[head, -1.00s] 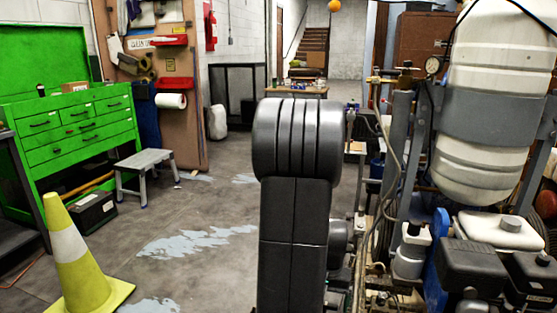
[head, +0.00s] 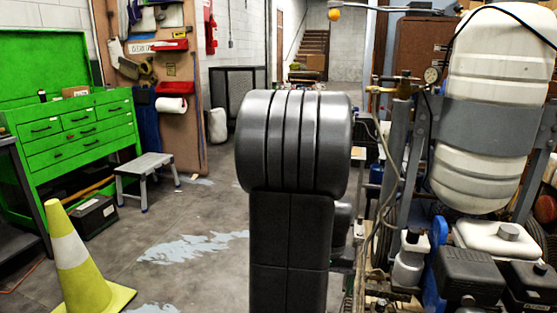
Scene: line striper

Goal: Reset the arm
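My own dark grey arm (head: 292,180) stands in the middle of the head view, with a thick ribbed rounded joint at its top. It hides part of the floor and the back of the room. My gripper does not show in this view, so its opening and whatever it may hold cannot be seen.
The line striper (head: 480,200), with a white tank and hoses, stands close on the right. A yellow cone (head: 75,262) stands at the front left. A grey step stool (head: 147,175) and a green tool chest (head: 75,135) are behind it. Floor between cone and arm is clear.

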